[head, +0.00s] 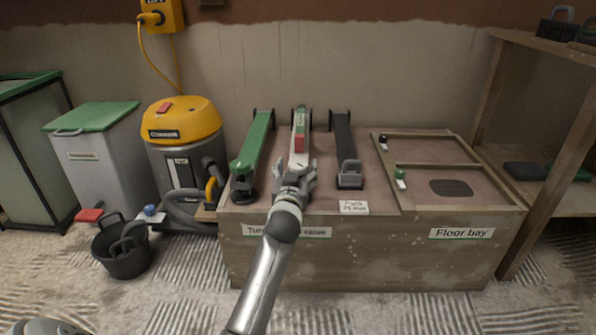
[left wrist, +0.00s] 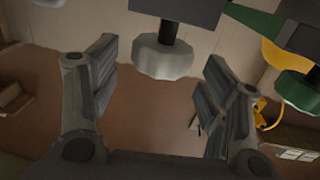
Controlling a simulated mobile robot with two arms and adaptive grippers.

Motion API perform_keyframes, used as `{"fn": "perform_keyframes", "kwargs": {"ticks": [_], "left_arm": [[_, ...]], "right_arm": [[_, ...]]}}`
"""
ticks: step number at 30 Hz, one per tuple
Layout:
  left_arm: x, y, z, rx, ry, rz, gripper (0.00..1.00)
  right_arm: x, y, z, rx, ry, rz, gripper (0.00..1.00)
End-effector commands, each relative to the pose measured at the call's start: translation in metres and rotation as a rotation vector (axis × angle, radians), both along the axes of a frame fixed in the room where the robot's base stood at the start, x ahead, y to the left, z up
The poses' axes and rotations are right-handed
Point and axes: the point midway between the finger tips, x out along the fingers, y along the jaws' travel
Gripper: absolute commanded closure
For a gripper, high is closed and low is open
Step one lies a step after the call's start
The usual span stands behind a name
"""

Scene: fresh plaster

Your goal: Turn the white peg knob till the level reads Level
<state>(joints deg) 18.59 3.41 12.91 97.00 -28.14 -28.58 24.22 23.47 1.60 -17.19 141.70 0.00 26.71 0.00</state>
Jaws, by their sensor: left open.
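The white beam (head: 299,128) lies on the bench between a green beam and a black one. It carries a red and green strip (head: 299,142), with the red part nearer me; I cannot read any wording on it. My left gripper (head: 294,176) is at the beam's front end, open and empty, and hides the knob there in the head view. In the left wrist view, the white peg knob (left wrist: 163,58) hangs on a dark stem, beyond and roughly between the open fingers of my left gripper (left wrist: 160,80). I see no finger touching it.
A yellow vacuum (head: 181,120) and black bucket (head: 122,257) stand left.

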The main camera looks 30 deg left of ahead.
Motion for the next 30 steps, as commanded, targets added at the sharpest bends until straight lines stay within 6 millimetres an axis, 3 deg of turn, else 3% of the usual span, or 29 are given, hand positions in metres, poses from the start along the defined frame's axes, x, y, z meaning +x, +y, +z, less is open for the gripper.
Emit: {"fn": "perform_keyframes", "kwargs": {"ticks": [7,19,30], "left_arm": [[0.024,0.012,-0.001,0.001,0.0,0.0,0.3],[0.029,0.015,0.0,0.0,0.0,0.0,0.3],[0.029,0.014,0.0,0.0,0.0,0.0,0.77]], "right_arm": [[-0.012,0.001,0.002,-0.002,-0.045,-0.002,0.5],[-0.015,0.001,0.006,-0.004,-0.053,-0.003,0.5],[-0.015,0.002,0.006,-0.004,-0.054,-0.002,0.5]]}}
